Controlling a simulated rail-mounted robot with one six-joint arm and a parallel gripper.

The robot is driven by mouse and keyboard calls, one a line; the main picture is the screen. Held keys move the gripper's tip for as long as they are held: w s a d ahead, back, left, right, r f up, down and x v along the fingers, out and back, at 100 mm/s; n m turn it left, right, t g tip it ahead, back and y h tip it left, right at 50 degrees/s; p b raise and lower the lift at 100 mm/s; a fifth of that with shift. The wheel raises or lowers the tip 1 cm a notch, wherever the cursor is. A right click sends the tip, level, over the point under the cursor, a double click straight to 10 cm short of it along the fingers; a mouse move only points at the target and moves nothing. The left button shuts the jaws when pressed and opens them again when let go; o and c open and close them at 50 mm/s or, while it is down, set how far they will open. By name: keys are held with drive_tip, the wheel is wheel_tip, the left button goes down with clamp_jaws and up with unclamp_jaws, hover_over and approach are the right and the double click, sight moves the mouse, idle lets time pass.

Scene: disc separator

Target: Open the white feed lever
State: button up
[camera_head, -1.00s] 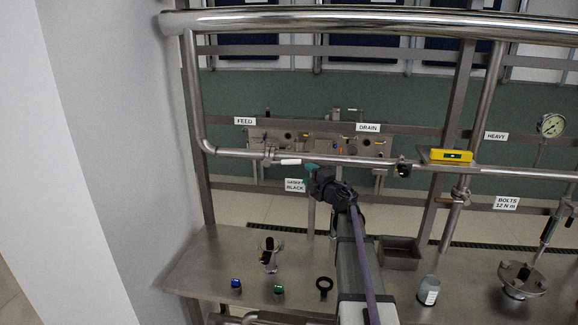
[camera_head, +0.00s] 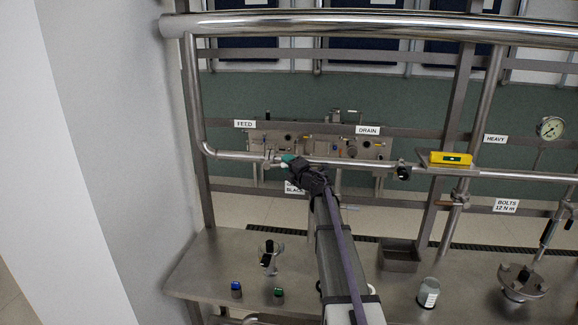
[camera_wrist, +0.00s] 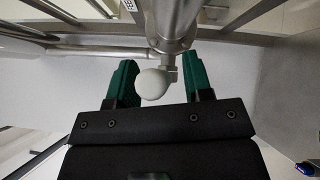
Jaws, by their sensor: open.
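The white feed lever (camera_wrist: 152,84) shows in the wrist view as a rounded white grip end between the two green fingers. In the head view a small white part of the lever (camera_head: 284,164) shows at the pipe below the FEED label (camera_head: 244,124); the rest is hidden behind my gripper. My gripper (camera_head: 290,160) is at the lever, and in the wrist view my gripper (camera_wrist: 160,82) is open with a finger on each side of the white grip. A gap shows to the right finger; the left finger is very near the grip, and I cannot tell whether they touch.
The horizontal pipe (camera_head: 230,154) runs behind the lever. To the right are the DRAIN label (camera_head: 367,130), a yellow level (camera_head: 450,158) and a gauge (camera_head: 550,127). The steel bench (camera_head: 205,262) below holds blue and green buttons and a jar (camera_head: 428,292).

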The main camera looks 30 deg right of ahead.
clamp_jaws()
idle(0.4)
